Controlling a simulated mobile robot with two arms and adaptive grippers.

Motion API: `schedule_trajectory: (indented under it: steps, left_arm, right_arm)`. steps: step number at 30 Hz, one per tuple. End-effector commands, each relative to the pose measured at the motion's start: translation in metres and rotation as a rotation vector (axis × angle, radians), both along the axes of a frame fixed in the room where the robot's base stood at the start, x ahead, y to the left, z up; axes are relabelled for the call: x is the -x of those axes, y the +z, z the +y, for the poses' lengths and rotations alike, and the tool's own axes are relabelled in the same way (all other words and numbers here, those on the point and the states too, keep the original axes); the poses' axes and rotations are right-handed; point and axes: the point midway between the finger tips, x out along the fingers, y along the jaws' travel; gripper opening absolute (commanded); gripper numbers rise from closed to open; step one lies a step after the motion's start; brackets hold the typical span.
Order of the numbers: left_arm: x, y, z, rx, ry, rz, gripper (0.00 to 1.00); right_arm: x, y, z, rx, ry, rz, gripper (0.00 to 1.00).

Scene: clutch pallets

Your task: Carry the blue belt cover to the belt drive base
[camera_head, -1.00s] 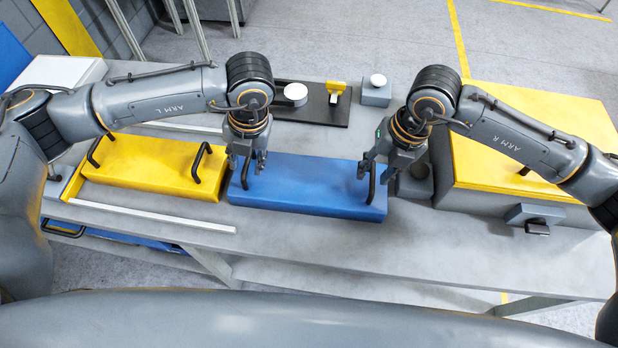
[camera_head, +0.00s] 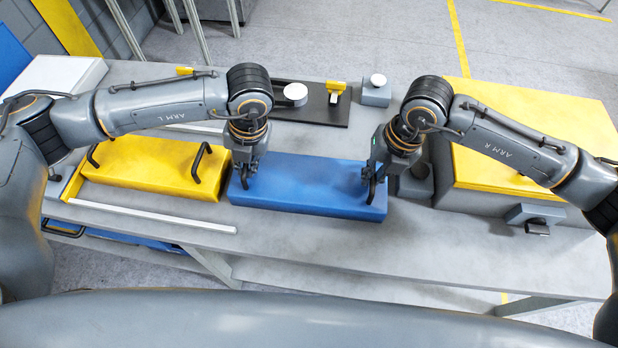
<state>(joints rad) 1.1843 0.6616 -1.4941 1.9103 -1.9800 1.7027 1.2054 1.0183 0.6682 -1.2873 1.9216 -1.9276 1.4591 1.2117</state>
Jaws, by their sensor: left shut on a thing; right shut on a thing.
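The blue belt cover (camera_head: 308,186) is a long blue box with a black handle near each end. It lies on the grey table in front of the black base plate, right of a yellow cover. My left gripper (camera_head: 245,180) is shut on its left handle, which the fingers mostly hide. My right gripper (camera_head: 372,192) is shut on its right handle. The belt drive base appears to be the black plate (camera_head: 312,112) behind the cover, with a round white-topped pulley (camera_head: 292,94) and a small yellow block (camera_head: 336,87) on it; my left arm hides part of it.
A yellow cover (camera_head: 150,168) with two black handles lies at the left. A white strip (camera_head: 150,216) lies in front of it. A grey box with a yellow lid (camera_head: 530,125) stands at the right. A small grey block (camera_head: 376,95) stands behind. The front table strip (camera_head: 310,245) is clear.

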Motion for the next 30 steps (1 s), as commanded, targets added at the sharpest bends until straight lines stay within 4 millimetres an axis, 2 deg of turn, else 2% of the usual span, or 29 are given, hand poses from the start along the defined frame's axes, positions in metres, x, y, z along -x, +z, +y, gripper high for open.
schedule_trajectory:
  steps: [11,24,30]
  left_arm:
    - [-0.001,0.006,0.0,0.0,0.0,-0.003,0.0]
    - [-0.001,0.044,0.0,0.0,0.001,-0.002,0.0]
    - [-0.001,0.052,0.0,0.0,0.001,-0.002,0.0]
  right_arm:
    - [-0.001,0.006,0.0,-0.002,-0.001,-0.003,0.0]
    - [-0.001,0.044,0.0,-0.001,0.0,-0.002,0.0]
    - [-0.001,0.052,0.0,-0.001,0.0,-0.002,0.0]
